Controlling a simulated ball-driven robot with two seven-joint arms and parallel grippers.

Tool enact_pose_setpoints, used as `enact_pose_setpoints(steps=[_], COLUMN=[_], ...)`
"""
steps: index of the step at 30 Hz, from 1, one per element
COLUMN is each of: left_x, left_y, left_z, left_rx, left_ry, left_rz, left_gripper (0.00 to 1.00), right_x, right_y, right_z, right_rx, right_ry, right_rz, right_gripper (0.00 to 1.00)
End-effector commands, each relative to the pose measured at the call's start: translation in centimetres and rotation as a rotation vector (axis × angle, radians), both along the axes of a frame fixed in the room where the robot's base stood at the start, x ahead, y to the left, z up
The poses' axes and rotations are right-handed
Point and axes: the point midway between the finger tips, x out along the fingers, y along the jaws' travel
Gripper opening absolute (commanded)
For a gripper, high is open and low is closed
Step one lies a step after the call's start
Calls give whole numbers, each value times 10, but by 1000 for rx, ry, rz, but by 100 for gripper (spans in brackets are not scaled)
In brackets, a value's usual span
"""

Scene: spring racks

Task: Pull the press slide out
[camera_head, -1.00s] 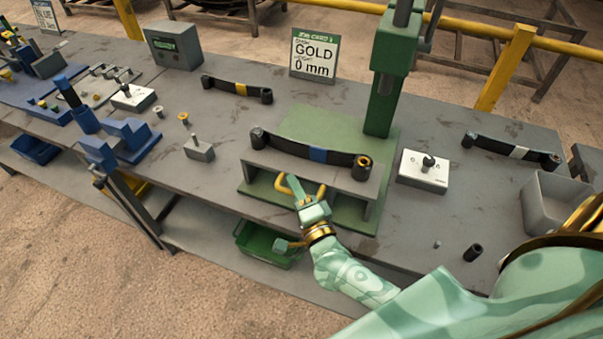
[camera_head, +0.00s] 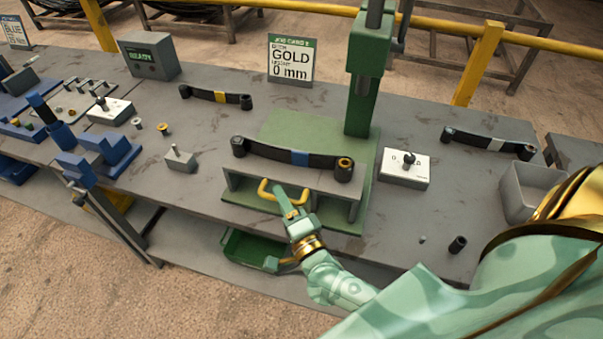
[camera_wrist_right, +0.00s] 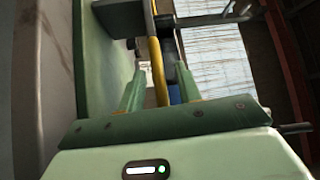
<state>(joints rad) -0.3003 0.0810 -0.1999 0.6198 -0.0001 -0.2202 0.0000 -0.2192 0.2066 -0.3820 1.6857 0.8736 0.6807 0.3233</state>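The green press (camera_head: 362,105) stands on the bench with its column at the back. A grey bridge (camera_head: 320,182) on its base carries a black leaf spring (camera_head: 270,153) with a blue band. The slide's yellow handle (camera_head: 264,191) sticks out at the front below the bridge; most of the slide is hidden. My right gripper (camera_head: 285,200) is at this handle. In the right wrist view, the yellow bar (camera_wrist_right: 157,70) passes between its two fingers (camera_wrist_right: 158,85), which stand apart with gaps beside the bar. My left gripper is out of view.
A white switch box (camera_head: 404,175) stands right of the press, and a grey bin (camera_head: 530,190) is farther right. A green bin (camera_head: 240,248) is on the shelf below. A grey block with a pin (camera_head: 180,160) stands left. A sign (camera_head: 291,60) reads GOLD, 0 mm.

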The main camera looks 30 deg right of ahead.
Motion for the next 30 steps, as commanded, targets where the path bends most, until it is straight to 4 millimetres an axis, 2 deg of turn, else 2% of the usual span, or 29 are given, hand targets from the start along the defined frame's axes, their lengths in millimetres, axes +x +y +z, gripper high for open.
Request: enact_pose_setpoints(steps=[9, 15, 21, 30], left_x=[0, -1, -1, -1], left_y=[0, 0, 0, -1], left_z=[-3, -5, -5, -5], left_rx=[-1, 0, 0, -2], left_ry=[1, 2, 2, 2], left_rz=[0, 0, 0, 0], left_gripper=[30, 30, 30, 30], right_x=[-86, -126, -141, -141], right_y=[7, 10, 12, 12], right_z=[-12, -16, -17, -17], right_rx=[-1, 0, -1, -1], right_ry=[3, -1, -4, -5], right_rz=[2, 2, 2, 2], right_gripper=[34, 34, 34, 34])
